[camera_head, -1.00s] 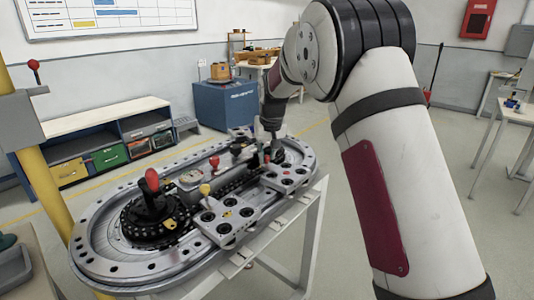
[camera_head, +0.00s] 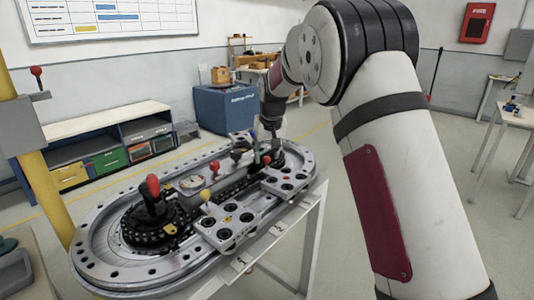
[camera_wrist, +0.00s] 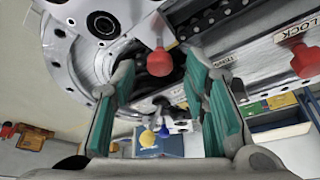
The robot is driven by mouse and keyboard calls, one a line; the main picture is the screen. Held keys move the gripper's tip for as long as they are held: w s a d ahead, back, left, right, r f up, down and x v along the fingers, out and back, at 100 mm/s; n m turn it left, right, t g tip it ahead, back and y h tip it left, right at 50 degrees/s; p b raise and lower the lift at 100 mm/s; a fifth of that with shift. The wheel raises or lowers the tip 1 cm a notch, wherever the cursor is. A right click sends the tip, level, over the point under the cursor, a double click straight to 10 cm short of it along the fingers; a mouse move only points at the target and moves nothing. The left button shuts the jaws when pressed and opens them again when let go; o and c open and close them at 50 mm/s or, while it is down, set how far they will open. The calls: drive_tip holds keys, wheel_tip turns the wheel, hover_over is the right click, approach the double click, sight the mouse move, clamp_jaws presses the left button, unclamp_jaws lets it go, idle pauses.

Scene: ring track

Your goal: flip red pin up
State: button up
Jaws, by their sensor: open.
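In the wrist view, my gripper (camera_wrist: 158,66) is open, with green pads on both fingers. A red-knobbed pin (camera_wrist: 160,61) shows between the fingertips; the pads do not close on it. A second red knob (camera_wrist: 305,60) stands at the right beside a LOCK label. In the head view, my gripper (camera_head: 269,128) is over the far right end of the track, partly unclear, with a small red knob (camera_head: 266,160) just below it. Another red knob (camera_head: 214,162) stands mid-track. I cannot tell whether the pin is up or down.
The oval ring track (camera_head: 92,272) sits on a white-legged table. A large red-tipped lever (camera_head: 152,184) stands on its left turntable and a yellow knob (camera_head: 205,194) near the front. A yellow post (camera_head: 45,200) rises at the left. A blue cabinet (camera_head: 226,108) stands behind.

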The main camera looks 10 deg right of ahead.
drive_tip(key=v, duration=1.2)
drive_tip(key=s+d+r+p, duration=0.15)
drive_tip(key=s+r, duration=0.25)
drive_tip(key=s, duration=0.7)
drive_tip(key=s+r+p, duration=0.2)
drive_tip(key=s+r, duration=0.3)
drive_tip(key=s, duration=0.6)
drive_tip(key=s+f+p, duration=0.2)
drive_tip(key=s, duration=1)
drive_tip(key=s+f+p, duration=0.1)
drive_tip(key=s+f, duration=0.2)
drive_tip(key=s, duration=1)
drive_tip(key=shift+s+a+p, duration=0.2)
drive_tip(key=shift+a+p, duration=0.05)
drive_tip(key=shift+p, duration=0.15)
